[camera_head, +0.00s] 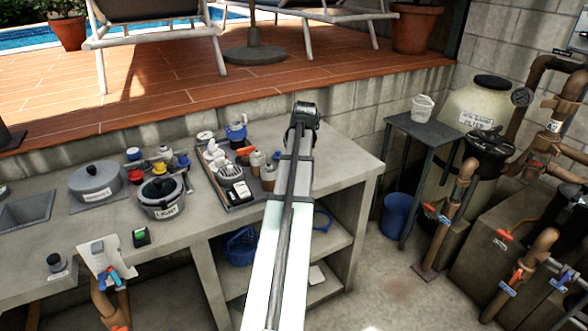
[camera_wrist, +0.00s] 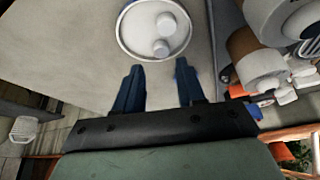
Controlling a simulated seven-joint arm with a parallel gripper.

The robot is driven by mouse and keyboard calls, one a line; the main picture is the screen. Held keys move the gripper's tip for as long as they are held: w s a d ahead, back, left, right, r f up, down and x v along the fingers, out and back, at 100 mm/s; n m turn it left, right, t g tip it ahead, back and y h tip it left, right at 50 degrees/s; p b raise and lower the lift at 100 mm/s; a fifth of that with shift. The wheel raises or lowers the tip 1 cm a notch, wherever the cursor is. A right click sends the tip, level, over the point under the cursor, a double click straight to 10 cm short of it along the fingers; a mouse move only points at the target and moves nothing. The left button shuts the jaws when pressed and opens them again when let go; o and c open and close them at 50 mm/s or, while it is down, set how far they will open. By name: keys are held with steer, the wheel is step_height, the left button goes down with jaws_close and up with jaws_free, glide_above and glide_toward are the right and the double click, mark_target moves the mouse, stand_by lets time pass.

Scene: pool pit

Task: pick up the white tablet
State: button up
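Two white tablets lie in a round, pale dish (camera_wrist: 122,33) with a thin rim, at the top of the wrist view. One tablet (camera_wrist: 167,22) is farther up the picture, and the other tablet (camera_wrist: 160,47) is nearer my fingers. My gripper (camera_wrist: 158,67) has its two dark blue fingers apart, with nothing between them. The fingertips show just below the dish, apart from the tablets in the picture; their height above the counter is unclear. In the head view my arm's far end is over the counter, and I cannot make out the dish or the fingers there.
A dark tray (camera_head: 243,199) of bottles and small items stands left of my arm on the grey counter (camera_head: 345,150). Farther left are lidded grey pots (camera_head: 97,178). A stand (camera_head: 427,127) with a white basket (camera_head: 422,107) is to the right. The counter's right end is clear.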

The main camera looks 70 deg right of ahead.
steer(key=shift+x, duration=2.65)
steer(key=shift+w+a, duration=0.1)
jaws_close()
